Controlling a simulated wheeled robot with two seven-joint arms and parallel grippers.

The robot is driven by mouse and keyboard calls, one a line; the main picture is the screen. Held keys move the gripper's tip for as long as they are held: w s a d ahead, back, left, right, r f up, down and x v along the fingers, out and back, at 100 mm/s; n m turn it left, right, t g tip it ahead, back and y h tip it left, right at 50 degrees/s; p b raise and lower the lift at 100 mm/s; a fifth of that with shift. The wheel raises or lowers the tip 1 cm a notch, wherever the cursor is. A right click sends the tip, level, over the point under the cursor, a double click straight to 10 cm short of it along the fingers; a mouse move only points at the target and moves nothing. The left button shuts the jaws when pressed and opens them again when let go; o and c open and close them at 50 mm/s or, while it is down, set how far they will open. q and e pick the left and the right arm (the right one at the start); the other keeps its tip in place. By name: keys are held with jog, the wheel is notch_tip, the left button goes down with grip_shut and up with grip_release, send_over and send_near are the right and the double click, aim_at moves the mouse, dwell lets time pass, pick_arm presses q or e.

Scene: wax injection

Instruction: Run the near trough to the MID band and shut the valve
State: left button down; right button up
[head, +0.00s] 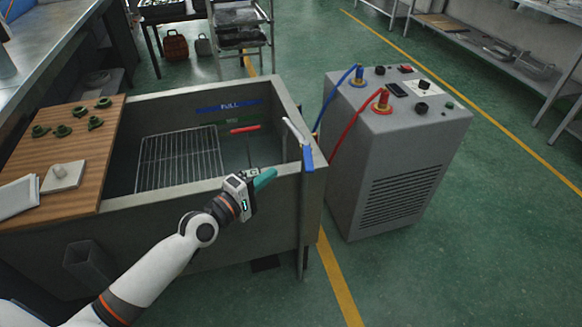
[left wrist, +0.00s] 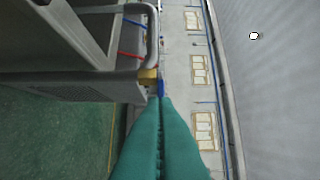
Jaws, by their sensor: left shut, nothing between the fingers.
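The near trough (head: 288,95) is a grey open tank with a wire rack (head: 180,158) inside. A blue band marked FULL (head: 229,106) is on its inner far wall, with a green band (head: 226,121) below it. I cannot make out a water level. A red bar (head: 245,129) shows inside. A blue handle (head: 307,158) is at the right end, beside a pale curved spout (head: 295,131). My left gripper (head: 265,178), with teal fingers, is shut and empty over the near rim, left of the blue handle. In the left wrist view, blue (left wrist: 161,88) and brass (left wrist: 148,77) parts show just beyond the fingertips.
A grey machine (head: 395,150) with red and blue hoses stands right of the trough. A wooden board (head: 75,150) with several green pieces lies at the left. Shelves stand at the upper right. Green floor is free at the right.

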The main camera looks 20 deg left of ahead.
aim_at(308, 159)
pick_arm(q)
jog(key=w+d+p, duration=0.1)
jog(key=w+d, duration=0.3)
jog(key=d, duration=0.1)
dwell(0.3)
jog(key=shift+w+d+p, duration=0.15)
jog(key=shift+d+p, duration=0.45)
jog(key=shift+d, duration=0.1)
